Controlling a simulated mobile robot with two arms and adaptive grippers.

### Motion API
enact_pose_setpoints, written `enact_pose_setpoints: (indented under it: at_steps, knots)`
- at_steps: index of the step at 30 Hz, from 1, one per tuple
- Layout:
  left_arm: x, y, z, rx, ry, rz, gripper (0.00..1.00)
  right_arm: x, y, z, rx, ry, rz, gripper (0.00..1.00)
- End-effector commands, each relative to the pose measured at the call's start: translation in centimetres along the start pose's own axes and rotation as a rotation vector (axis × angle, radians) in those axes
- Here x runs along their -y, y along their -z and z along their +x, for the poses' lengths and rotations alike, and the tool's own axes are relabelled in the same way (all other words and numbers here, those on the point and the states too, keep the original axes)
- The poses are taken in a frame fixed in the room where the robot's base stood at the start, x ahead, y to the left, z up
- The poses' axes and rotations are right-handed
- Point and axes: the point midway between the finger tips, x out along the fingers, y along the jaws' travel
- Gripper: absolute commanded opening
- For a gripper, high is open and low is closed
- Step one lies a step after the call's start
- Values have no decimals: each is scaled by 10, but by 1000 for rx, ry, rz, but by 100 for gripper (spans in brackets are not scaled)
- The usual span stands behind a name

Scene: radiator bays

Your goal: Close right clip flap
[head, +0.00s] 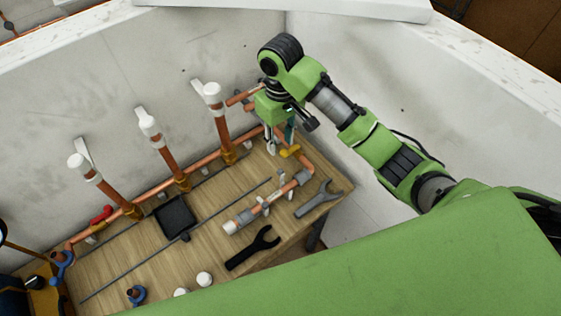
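Three upright copper pipes rise from a horizontal copper pipe along the back wall, each with a white clip near its top. The right clip (212,92) has a thin white flap (198,87) standing out to its left, which looks open. The middle clip (149,126) and left clip (78,163) have similar raised flaps. My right gripper (279,142) points down to the right of the right pipe, low over the back right of the wooden bench, apart from the right clip. Its fingertips are small and partly mixed with pipework, so its opening is unclear. My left gripper is not visible.
The wooden bench (208,203) holds a black square tray (176,216), a black wrench (252,248), a grey wrench (317,199) and a copper pipe assembly (268,202). Walls enclose the back and right.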

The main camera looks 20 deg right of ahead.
Motion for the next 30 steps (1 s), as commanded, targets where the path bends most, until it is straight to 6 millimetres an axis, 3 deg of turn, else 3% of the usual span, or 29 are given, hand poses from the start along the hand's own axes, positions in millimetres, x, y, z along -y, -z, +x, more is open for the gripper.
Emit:
enact_pose_setpoints:
  at_steps: [5,8,18,24,30]
  knots:
    - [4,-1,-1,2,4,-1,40,3,-3,26,9,7,2,30]
    - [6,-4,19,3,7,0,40,3,-2,55,7,6,0,30]
    - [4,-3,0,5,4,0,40,0,-2,111,8,-2,-2,30]
    - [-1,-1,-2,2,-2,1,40,0,-2,129,4,-2,-3,30]
    - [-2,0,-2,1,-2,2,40,0,-1,132,3,-2,-3,30]
